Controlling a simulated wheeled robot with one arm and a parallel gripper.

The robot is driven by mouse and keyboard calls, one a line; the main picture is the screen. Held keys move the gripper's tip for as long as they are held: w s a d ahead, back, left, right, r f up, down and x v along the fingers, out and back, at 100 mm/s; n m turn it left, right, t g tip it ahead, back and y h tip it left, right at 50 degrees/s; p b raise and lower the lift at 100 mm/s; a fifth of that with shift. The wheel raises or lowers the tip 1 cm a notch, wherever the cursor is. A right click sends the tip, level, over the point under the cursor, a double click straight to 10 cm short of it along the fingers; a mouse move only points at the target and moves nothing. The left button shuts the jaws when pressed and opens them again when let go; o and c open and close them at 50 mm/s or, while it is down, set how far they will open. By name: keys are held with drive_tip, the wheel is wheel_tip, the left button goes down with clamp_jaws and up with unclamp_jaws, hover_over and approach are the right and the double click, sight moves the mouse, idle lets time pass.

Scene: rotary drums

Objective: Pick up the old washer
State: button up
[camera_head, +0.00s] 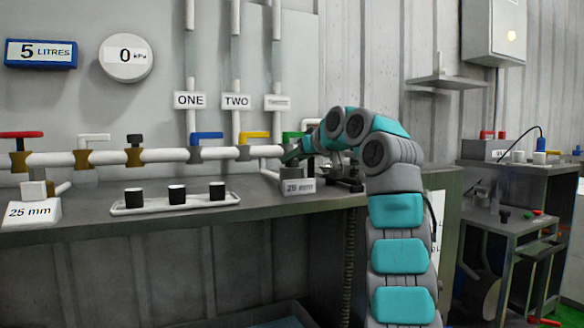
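I cannot make out an old washer in this view; it may be too small or hidden. My arm rises at the right of the bench (265,204) and bends left over its right end. The end of my arm is near the pipe's right end, above a grey block labelled 25 mm (298,187). My gripper's fingers cannot be made out there, so I cannot tell whether they are open or hold anything. Dark metal parts show just right of the block, partly behind my arm.
A white tray (140,210) with three black-and-white cups stands on the bench. A white block labelled 25 mm (30,212) is at the left. A white pipe (165,155) with coloured valves runs along the back. Another bench (520,168) and a trolley (510,222) stand right.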

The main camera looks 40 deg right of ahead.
clamp_jaws()
drive_tip(key=shift+r, duration=0.15)
